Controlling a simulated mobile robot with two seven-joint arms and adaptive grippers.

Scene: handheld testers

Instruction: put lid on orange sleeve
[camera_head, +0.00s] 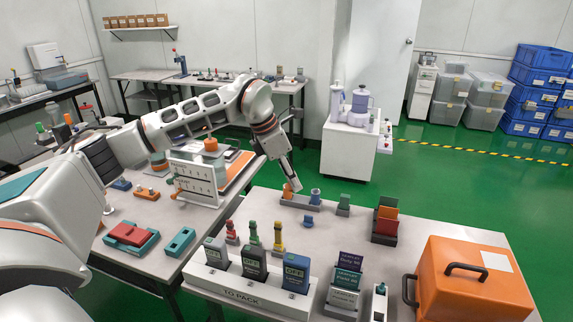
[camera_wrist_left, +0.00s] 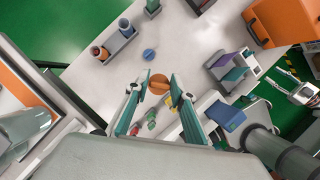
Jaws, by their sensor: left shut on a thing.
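My left gripper (camera_head: 293,186) is shut on an orange lid (camera_wrist_left: 159,84), a round disc with a raised bar, seen between its fingertips in the left wrist view. The orange sleeve (camera_head: 287,192) stands upright in a grey holder (camera_head: 300,203) beside a blue sleeve (camera_head: 315,196). In the left wrist view the orange sleeve (camera_wrist_left: 97,51) is open at the top and lies up and left of the held lid, apart from it. A blue lid (camera_head: 308,221) lies on the table. A white and dark part (camera_wrist_left: 304,93) at the right edge looks like my right gripper; its jaws are unclear.
Several handheld testers stand in a white TO PACK rack (camera_head: 215,280) at the front. A card holder (camera_head: 346,283) and an orange case (camera_head: 470,280) are to the right. The tabletop (camera_head: 345,232) between holder and cards is mostly clear.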

